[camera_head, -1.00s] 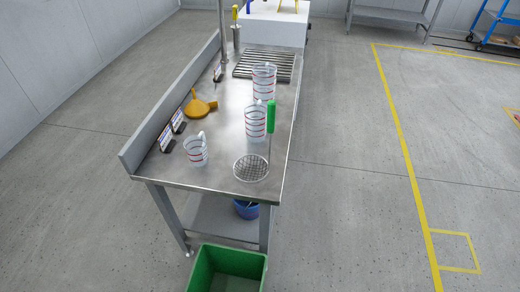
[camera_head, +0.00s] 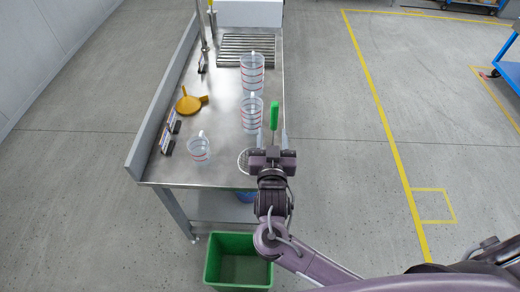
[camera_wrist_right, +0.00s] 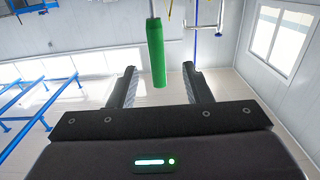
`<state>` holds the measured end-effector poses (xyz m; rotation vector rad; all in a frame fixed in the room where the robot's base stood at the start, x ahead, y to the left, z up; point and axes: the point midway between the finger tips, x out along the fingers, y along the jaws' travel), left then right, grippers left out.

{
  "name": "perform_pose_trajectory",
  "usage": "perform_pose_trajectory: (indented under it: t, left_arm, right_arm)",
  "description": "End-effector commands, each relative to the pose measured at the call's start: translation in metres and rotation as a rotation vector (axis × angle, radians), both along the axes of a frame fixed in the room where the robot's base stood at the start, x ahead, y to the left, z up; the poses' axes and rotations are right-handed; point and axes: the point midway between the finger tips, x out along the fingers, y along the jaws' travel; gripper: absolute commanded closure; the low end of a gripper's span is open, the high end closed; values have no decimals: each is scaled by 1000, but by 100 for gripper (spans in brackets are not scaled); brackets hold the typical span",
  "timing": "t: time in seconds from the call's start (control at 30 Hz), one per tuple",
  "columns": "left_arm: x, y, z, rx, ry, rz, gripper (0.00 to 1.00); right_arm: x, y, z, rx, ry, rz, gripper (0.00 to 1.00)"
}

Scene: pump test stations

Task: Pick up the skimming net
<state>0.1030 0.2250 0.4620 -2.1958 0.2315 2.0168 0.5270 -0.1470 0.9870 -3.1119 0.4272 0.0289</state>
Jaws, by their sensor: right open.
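The skimming net has an upright green handle (camera_head: 274,114) and a round wire mesh basket (camera_head: 243,160) at the near right corner of the steel bench. My right gripper (camera_head: 272,136) is open and empty, low over that corner and just on the near side of the handle. It hides part of the mesh and the lower stem. In the right wrist view the green handle (camera_wrist_right: 156,55) stands between the two spread fingers (camera_wrist_right: 159,72), apart from both. My left gripper is not in view.
The steel bench (camera_head: 222,120) also holds clear jugs with red bands (camera_head: 251,114), a smaller jug (camera_head: 199,150) and a yellow funnel (camera_head: 187,103). A green bin (camera_head: 238,287) stands on the floor before it.

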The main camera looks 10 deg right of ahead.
Motion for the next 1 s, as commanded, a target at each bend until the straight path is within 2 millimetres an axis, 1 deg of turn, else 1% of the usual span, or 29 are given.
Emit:
perform_pose_trajectory:
  t: [0.03,0.07,0.27,0.47,0.6,0.7,0.87,0.9,1.0]
  left_arm:
    - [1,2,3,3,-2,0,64]
    - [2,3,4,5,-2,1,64]
    - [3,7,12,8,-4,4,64]
    - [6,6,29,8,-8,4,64]
    - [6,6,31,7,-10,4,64]
    - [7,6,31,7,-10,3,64]
    - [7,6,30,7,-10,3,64]
    - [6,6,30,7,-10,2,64]
    - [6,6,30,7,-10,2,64]
  right_arm:
    - [3,-1,6,-5,-17,-4,55]
    - [6,-2,7,-5,-22,-7,55]
    - [28,-10,9,-8,-22,-9,55]
    - [55,-20,12,-9,-20,-9,55]
    - [69,-23,8,-6,-19,-7,55]
    - [73,-24,6,-4,-18,-7,55]
    - [72,-24,6,-3,-17,-7,55]
    - [72,-24,6,-3,-17,-7,58]
    - [72,-24,6,-3,-17,-7,71]
